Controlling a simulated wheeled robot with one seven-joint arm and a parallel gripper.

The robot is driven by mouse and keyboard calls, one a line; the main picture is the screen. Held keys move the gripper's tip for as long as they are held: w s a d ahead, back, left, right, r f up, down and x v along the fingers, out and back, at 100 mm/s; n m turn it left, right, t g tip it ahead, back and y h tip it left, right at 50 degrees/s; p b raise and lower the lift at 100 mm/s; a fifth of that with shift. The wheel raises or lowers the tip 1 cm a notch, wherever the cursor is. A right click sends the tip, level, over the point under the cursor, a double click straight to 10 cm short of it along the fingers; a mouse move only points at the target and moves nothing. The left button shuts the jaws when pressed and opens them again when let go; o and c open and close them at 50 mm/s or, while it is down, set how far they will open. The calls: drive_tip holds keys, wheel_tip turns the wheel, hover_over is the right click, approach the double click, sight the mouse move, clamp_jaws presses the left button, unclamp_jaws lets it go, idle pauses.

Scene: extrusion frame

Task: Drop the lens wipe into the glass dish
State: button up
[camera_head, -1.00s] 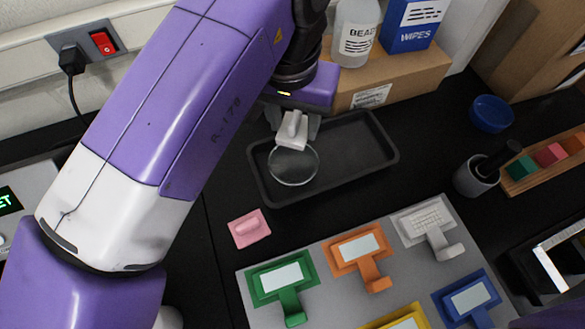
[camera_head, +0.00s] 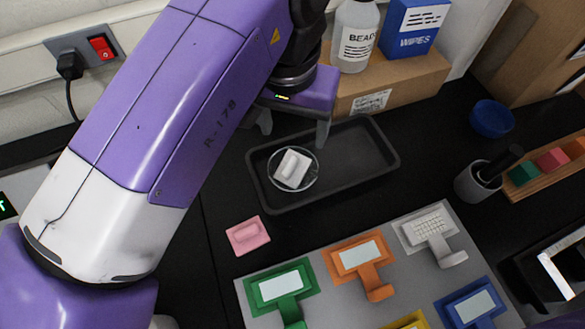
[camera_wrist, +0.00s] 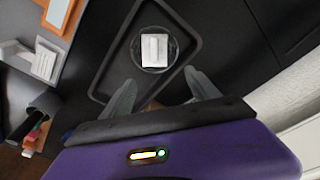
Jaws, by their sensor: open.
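The lens wipe, a white square with a raised tab (camera_head: 293,169), lies in the round glass dish (camera_head: 315,177). The dish stands in the left part of a black tray (camera_head: 355,170). In the wrist view the wipe (camera_wrist: 154,49) also sits inside the dish's rim (camera_wrist: 133,55). My gripper (camera_head: 294,138) is open and empty, above and just behind the dish. Its two fingers (camera_wrist: 163,95) are spread wide in the wrist view, apart from the wipe.
A pink piece (camera_head: 248,235) lies on the black bench in front of the tray. A grey board (camera_head: 405,258) with coloured holders is at the front. A cardboard box (camera_head: 400,80) bearing a bottle (camera_head: 355,35) and a blue wipes box (camera_head: 412,28) stands behind the tray.

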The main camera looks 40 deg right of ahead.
wheel_tip(320, 180, up, 6)
drive_tip(key=shift+s+a+r, duration=0.25)
drive_tip(key=shift+s+a, duration=0.05)
drive_tip(key=shift+a, duration=0.1)
